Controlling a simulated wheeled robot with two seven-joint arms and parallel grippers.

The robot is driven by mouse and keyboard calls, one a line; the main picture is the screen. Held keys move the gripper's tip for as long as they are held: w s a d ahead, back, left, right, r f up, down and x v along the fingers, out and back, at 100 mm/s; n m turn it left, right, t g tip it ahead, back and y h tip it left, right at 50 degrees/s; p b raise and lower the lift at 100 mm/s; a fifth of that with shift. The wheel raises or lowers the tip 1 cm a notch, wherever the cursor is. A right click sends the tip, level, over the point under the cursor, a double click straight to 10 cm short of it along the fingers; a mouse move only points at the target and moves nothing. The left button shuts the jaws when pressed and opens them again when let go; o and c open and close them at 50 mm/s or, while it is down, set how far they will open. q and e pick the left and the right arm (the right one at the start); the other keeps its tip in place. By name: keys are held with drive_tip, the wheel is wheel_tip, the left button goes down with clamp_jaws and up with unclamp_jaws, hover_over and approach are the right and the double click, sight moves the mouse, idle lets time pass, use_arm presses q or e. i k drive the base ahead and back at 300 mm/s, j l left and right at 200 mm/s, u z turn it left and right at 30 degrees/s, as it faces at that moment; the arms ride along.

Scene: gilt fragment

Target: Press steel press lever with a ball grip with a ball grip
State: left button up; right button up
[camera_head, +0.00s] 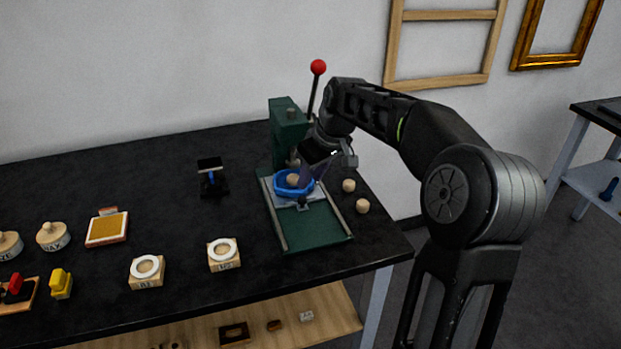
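The steel press lever with its red ball grip (318,67) stands up from the green press (288,125) at the back right of the table, tilted slightly right. A blue dish (289,191) sits on the press's bed under the press head, with a pale round piece (293,180) in it. My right gripper (305,198) hangs over the dish, below and left of the lever's ball, apart from the ball. Its fingers are dark and partly merge with the dish, so its opening and any hold are unclear. My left gripper is out of view.
Two wooden balls (348,185) lie right of the press. A small black stand (211,178), wooden blocks with white rings (224,252) and a yellow pad (107,228) are to the left. Bare black tabletop (140,185) lies left of the press.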

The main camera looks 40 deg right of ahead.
sight(318, 67)
drive_tip(key=k, duration=1)
